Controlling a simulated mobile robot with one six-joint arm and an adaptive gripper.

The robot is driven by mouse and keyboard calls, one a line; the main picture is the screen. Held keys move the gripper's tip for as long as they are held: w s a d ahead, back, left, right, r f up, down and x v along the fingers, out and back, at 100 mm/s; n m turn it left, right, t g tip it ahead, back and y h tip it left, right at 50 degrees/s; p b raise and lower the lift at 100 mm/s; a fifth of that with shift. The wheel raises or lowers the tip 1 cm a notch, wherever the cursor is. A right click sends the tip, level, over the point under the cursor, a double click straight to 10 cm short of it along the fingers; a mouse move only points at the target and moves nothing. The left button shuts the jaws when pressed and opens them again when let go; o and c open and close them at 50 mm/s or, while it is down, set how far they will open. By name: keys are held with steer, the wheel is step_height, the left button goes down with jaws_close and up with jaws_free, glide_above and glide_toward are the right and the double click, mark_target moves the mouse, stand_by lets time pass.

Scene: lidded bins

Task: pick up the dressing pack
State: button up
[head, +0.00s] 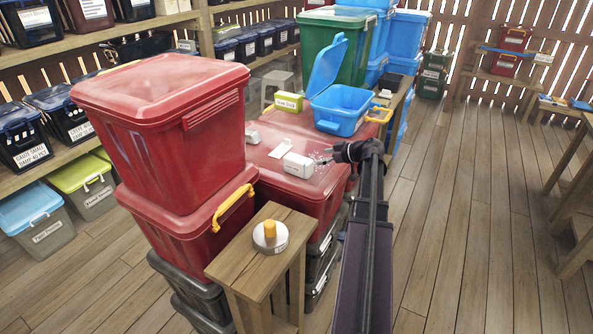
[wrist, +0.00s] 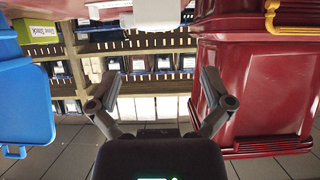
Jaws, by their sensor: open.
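A white box-shaped pack (head: 298,165), which looks like the dressing pack though I cannot read it, lies on a red bin lid (head: 322,188). A small white card-like item (head: 281,148) and a smaller white box (head: 252,138) lie behind it. My gripper (head: 325,157) is open and empty, just right of the pack, pointing left. The wrist view looks upside down; in it the open fingers (wrist: 162,85) have nothing between them. White items (wrist: 110,4) on the lid show at the top edge, cut off.
Stacked red bins (head: 165,125) stand to the left.

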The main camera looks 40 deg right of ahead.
mark_target(300, 159)
steer(key=shift+b+x, duration=0.9)
steer(key=shift+x, duration=1.8)
steer(key=shift+b+x, duration=1.05)
steer(key=shift+x, duration=1.55)
steer(key=shift+w+r, duration=0.1)
steer(key=c, duration=1.1)
